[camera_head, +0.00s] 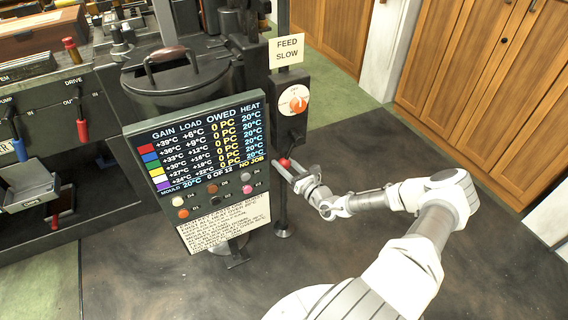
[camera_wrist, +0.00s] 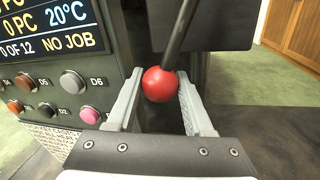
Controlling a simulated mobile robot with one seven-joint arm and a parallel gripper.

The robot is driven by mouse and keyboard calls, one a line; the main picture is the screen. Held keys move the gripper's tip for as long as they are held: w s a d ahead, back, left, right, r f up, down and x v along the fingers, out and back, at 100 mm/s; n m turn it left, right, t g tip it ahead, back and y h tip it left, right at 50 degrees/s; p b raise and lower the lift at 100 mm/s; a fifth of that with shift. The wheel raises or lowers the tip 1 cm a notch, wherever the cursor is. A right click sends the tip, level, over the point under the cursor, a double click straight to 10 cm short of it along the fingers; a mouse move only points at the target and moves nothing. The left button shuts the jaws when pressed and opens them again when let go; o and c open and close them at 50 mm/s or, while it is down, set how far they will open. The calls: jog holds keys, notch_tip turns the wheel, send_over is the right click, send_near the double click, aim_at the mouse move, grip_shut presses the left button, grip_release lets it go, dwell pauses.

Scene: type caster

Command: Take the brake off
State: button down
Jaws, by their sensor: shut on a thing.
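A red ball knob (camera_head: 285,162) sits on the end of a dark lever (camera_wrist: 180,35), below a round dial on a dark housing. No label in view names this lever as the brake. The knob also shows in the wrist view (camera_wrist: 160,86), at the lower end of the lever, which leans up to the right. My gripper (camera_head: 283,165) reaches in from the right and is shut on the red knob. Its two pale fingers (camera_wrist: 159,88) stand on either side of the ball in the wrist view. The lever's pivot is not clear to see.
A display panel (camera_head: 207,145) with buttons stands close left of my gripper. A "FEED SLOW" sign (camera_head: 286,50) is above the dial (camera_head: 294,100). A lidded pot (camera_head: 174,75) and a bench with a red-handled "DRIVE" lever (camera_head: 82,128) are further left. Open floor lies right, before wooden cupboards (camera_head: 480,85).

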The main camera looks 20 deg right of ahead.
jog(key=d+n+g+h+p, duration=0.1)
jog(key=d+n+p, duration=0.7)
jog(key=d, duration=0.1)
jog(key=shift+n, duration=0.3)
jog(key=shift+w+r, duration=0.1)
dwell(0.4)
jog(key=c, duration=0.6)
grip_release()
jog(key=r+p+v, duration=0.1)
jog(key=p+v, duration=0.1)
jog(key=v, duration=1.5)
